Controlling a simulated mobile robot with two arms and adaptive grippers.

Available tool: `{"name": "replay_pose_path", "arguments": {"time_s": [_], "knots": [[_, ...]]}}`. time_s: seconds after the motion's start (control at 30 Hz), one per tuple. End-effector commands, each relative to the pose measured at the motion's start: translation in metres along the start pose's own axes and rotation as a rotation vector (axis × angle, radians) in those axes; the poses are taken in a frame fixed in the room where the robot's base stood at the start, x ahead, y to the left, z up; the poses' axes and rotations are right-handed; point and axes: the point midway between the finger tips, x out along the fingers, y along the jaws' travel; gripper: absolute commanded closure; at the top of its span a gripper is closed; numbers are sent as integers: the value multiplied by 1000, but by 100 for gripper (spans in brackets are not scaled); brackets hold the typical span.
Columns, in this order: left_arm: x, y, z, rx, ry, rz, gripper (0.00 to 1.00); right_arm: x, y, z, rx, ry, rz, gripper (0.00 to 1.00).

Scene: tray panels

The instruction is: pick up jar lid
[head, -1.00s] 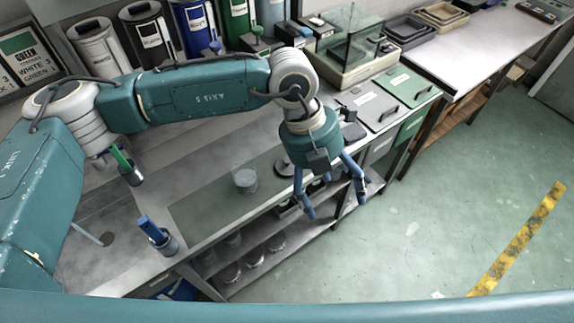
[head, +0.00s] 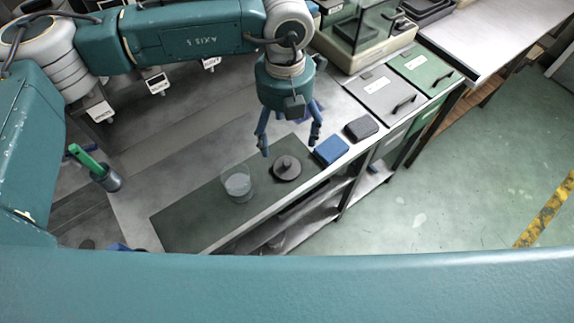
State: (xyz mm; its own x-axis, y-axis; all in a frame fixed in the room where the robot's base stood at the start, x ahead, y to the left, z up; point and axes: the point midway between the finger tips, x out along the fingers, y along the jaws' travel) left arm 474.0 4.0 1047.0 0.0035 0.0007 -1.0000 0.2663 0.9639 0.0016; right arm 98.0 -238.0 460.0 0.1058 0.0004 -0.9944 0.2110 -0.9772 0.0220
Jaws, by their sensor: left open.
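The jar lid (head: 287,167) is a dark round disc with a raised knob, lying on the dark green mat (head: 190,215) near the bench's front edge. A clear glass jar (head: 238,184) stands just left of it on the mat. My left gripper (head: 289,147) comes down from above. Its blue fingers are spread apart and empty, and in the picture they are just above the lid. I cannot tell the exact height between them. My right gripper is not in view.
A blue box (head: 331,151) and a dark box (head: 361,128) lie right of the lid.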

Motion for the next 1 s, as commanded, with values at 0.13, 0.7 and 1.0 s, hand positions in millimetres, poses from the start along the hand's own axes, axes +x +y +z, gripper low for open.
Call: {"name": "replay_pose_path", "arguments": {"time_s": [0.13, 0.7, 1.0], "knots": [[28, 0, 0, 0, 0, 0, 20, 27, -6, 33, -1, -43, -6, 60], [94, 0, -1, -1, 3, 0, 20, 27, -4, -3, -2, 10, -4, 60], [122, -2, -3, 0, 5, 0, 20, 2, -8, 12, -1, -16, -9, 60]]}}
